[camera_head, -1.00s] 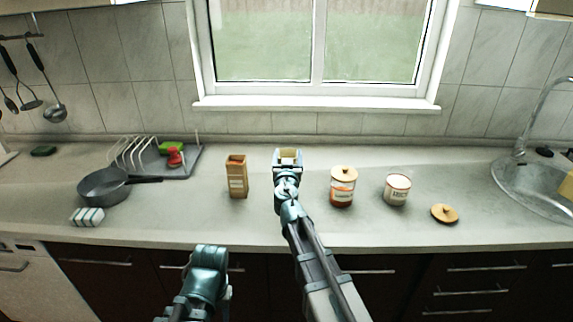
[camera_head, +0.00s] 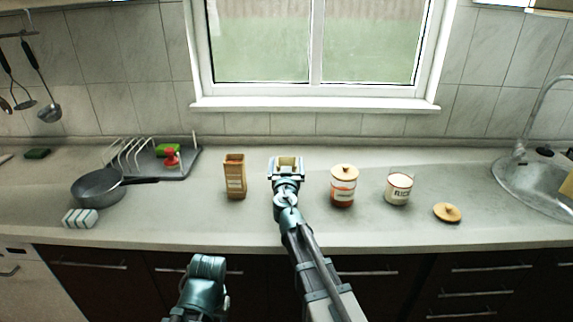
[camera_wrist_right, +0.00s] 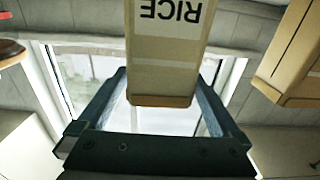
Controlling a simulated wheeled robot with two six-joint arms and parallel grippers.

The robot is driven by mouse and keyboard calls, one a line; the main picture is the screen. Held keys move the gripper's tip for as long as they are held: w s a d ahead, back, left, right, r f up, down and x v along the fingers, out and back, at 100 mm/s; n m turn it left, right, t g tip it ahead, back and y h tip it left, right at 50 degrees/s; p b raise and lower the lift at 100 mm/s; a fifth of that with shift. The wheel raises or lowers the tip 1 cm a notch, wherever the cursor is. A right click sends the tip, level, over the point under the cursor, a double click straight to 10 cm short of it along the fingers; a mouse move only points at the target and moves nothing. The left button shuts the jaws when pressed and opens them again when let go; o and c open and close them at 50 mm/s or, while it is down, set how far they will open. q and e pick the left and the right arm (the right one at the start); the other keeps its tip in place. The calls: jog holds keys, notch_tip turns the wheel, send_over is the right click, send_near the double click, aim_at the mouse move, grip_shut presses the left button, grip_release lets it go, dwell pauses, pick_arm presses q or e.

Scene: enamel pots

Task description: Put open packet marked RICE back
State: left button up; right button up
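The open packet marked RICE (camera_wrist_right: 170,45) fills the upper middle of the right wrist view, its lettering upside down there. In the head view its open top (camera_head: 287,162) shows at the far end of my right arm. My right gripper (camera_head: 287,168) has its fingers on either side of the packet; whether they press on it is unclear. The packet's lower part is hidden behind my gripper. My left gripper (camera_head: 205,285) is low in front of the counter, its fingers not clearly seen. A white pot marked RICE (camera_head: 398,190) stands open on the counter at right.
Another tan open packet (camera_head: 235,180) stands left of my right gripper. A jar with a wooden lid (camera_head: 343,188) stands to its right. A loose wooden lid (camera_head: 447,212) lies near the sink (camera_head: 535,185). A pan (camera_head: 98,187), sponge (camera_head: 80,218) and dish rack (camera_head: 180,165) are at left.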

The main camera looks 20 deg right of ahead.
jog(key=shift+r, duration=0.1)
jog(key=shift+s+r, duration=0.1)
jog(key=v, duration=1.2)
